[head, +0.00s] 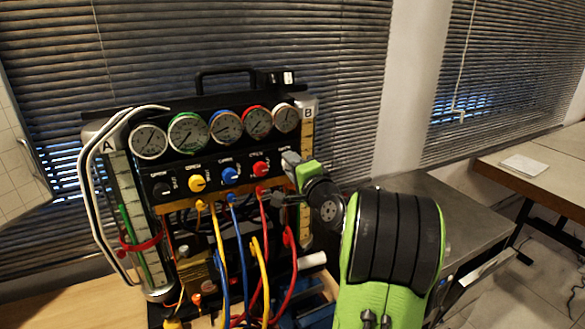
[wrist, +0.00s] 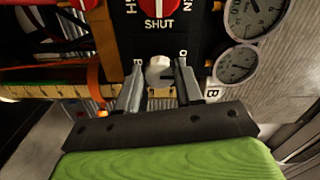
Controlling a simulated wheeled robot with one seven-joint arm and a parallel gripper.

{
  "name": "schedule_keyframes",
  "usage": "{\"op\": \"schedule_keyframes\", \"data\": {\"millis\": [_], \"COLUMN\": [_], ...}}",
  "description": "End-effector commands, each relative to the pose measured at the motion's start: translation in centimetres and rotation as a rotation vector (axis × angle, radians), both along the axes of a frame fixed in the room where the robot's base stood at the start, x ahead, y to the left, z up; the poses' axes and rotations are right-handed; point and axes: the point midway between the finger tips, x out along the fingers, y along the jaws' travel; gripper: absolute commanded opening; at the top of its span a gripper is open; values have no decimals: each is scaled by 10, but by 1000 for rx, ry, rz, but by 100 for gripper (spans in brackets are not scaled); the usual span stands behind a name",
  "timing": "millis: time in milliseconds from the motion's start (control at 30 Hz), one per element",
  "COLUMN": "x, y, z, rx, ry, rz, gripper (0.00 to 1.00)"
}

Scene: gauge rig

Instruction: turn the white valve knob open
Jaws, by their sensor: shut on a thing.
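The white valve knob (wrist: 158,69) is on the black panel in the wrist view, at the end of the row with the red knob (wrist: 158,8). My gripper (wrist: 160,78) has one finger on each side of it and is shut on it. The fingers hide part of the knob's sides, and its pointer direction cannot be told. In the head view my gripper (head: 289,160) is at the right end of the panel's knob row and hides the white knob.
The gauge rig (head: 225,102) carries several dials above black, yellow (head: 196,183), blue (head: 230,175) and red knobs. Coloured hoses (head: 243,265) hang below the panel. Column B (head: 307,125) stands close to the right of my gripper. A grey bench (head: 425,210) is further right.

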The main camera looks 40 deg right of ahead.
Motion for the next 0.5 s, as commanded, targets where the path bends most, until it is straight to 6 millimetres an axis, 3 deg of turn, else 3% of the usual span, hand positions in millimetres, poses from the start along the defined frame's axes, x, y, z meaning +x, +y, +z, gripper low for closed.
{"op": "schedule_keyframes", "data": {"millis": [167, 200, 367, 500], "x": [0, 0, 0, 0], "y": [0, 0, 0, 0], "z": [-2, -2, -1, -1], "rx": [2, 2, 2, 2], "ry": [5, 5, 3, 2], "rz": [1, 1, 0, 1], "gripper": [5, 37, 61, 61]}}
